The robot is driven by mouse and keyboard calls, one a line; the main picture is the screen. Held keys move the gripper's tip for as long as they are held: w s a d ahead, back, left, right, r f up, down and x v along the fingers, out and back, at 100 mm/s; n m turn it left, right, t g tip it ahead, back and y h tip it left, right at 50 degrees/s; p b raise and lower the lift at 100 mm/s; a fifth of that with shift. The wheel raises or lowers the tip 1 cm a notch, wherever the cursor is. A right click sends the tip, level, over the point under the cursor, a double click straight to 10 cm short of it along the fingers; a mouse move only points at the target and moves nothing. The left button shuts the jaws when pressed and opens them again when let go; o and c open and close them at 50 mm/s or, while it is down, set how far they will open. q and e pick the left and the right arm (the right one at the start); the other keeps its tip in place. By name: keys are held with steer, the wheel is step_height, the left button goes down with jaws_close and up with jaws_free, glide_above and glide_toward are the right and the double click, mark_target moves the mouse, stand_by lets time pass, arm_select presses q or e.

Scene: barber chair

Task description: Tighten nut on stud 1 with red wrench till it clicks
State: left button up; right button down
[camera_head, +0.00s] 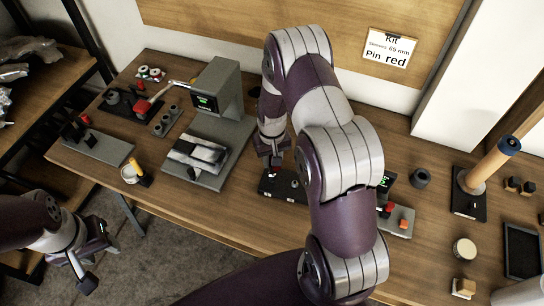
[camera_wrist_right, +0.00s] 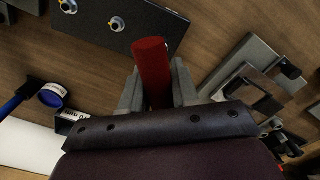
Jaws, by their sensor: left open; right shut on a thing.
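My right gripper (camera_head: 271,160) is over the black stud plate (camera_head: 283,187) at the middle of the bench. In the right wrist view its two fingers (camera_wrist_right: 155,92) are shut on a red cylinder, the handle of the red wrench (camera_wrist_right: 152,66). The rest of the wrench is hidden. The stud plate (camera_wrist_right: 140,30) lies beyond the handle there. It shows two studs with nuts, one near its middle (camera_wrist_right: 117,25) and one at the picture's top edge (camera_wrist_right: 68,5); I cannot tell which is stud 1. My left gripper (camera_head: 90,262) is open and empty, off the bench's front left.
A grey machine with a small screen (camera_head: 220,95) stands left of the stud plate. A red-handled tool (camera_head: 142,106) lies at the back left. A yellow-handled tool (camera_head: 137,170) stands near the front edge. A block with red buttons (camera_head: 398,222) lies to the right.

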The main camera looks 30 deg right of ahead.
steer(key=n, duration=0.2)
steer(key=shift+r+n, duration=0.15)
steer(key=shift+n, duration=0.25)
step_height(320, 180, up, 5)
steer(key=p, duration=0.4)
